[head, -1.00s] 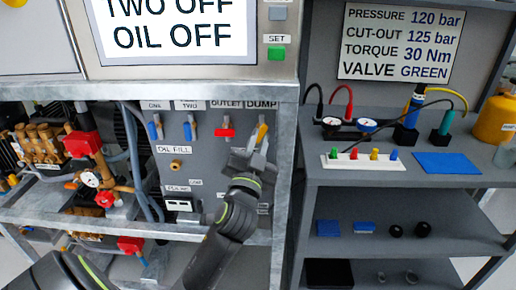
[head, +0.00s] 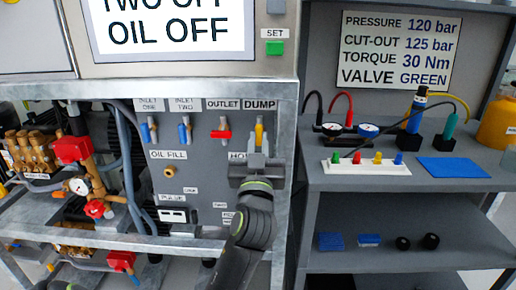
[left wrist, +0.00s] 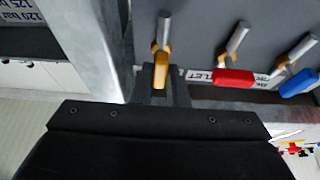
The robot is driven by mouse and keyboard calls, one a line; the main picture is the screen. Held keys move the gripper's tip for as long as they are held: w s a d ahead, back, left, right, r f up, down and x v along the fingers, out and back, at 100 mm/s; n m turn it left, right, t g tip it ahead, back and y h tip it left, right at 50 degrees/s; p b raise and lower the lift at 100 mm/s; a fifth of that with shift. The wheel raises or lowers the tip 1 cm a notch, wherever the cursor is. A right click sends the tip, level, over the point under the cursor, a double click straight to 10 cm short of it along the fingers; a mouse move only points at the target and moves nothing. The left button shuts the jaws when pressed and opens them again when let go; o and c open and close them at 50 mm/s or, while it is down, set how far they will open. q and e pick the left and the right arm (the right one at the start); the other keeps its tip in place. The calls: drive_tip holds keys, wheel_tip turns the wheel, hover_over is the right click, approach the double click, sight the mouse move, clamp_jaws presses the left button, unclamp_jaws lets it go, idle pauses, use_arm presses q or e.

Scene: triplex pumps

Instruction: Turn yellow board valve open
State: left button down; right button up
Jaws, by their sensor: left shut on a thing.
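The yellow board valve handle (head: 259,132) is on the grey panel under the DUMP label, at the right end of the valve row. In the left wrist view the yellow handle (left wrist: 161,70) shows between the two dark fingers (left wrist: 164,88). The gripper hides the lower part of the handle and part of the label below it. My right gripper is in neither view.
A red crosswise handle (head: 221,134) under OUTLET is close left of the yellow one, with two blue handles (head: 184,133) further left. A metal frame post (head: 285,135) stands close on the right. A grey shelf unit (head: 400,205) is beyond it.

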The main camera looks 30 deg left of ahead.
use_arm(q)
drive_tip(key=shift+f, duration=0.15)
drive_tip(key=c, duration=1.4)
unclamp_jaws()
drive_tip(key=shift+c, duration=0.2)
